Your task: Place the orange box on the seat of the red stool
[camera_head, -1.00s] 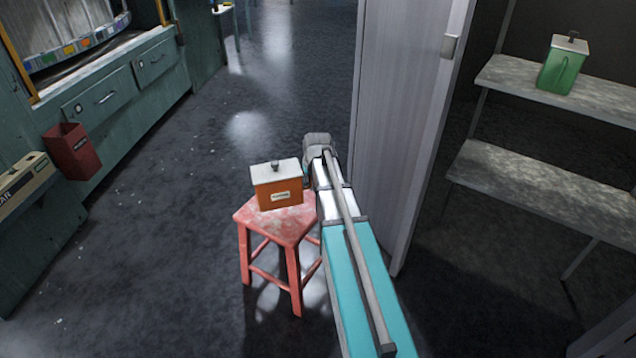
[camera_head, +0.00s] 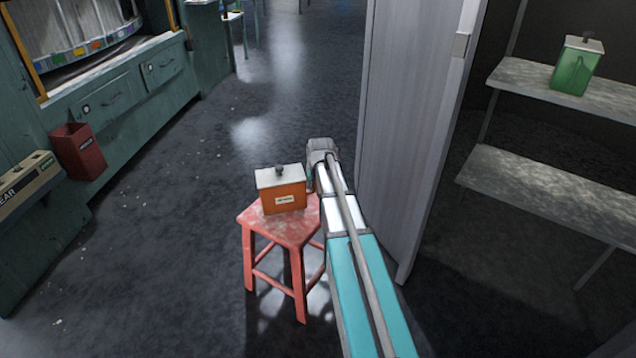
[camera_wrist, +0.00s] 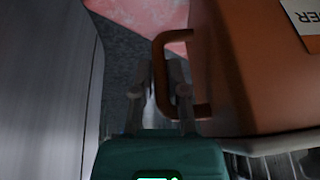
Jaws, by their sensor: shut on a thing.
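The orange box (camera_head: 284,197) has a pale lid with a dark knob and a white label. In the head view it is upright over the seat of the red stool (camera_head: 270,232); I cannot tell whether it touches the seat. In the wrist view the box (camera_wrist: 250,75) fills the right side, with its side handle (camera_wrist: 160,50) facing my gripper (camera_wrist: 165,90). My gripper is shut on that handle. A patch of the stool seat (camera_wrist: 145,14) shows at the top. In the head view my arm hides the fingers and the seat's right edge.
A grey door panel (camera_head: 415,130) stands close to the right of my arm. Shelves (camera_head: 535,180) behind it hold a green box (camera_head: 578,68). Teal cabinets (camera_head: 125,90) with a red bin (camera_head: 78,150) line the left. The floor between is clear.

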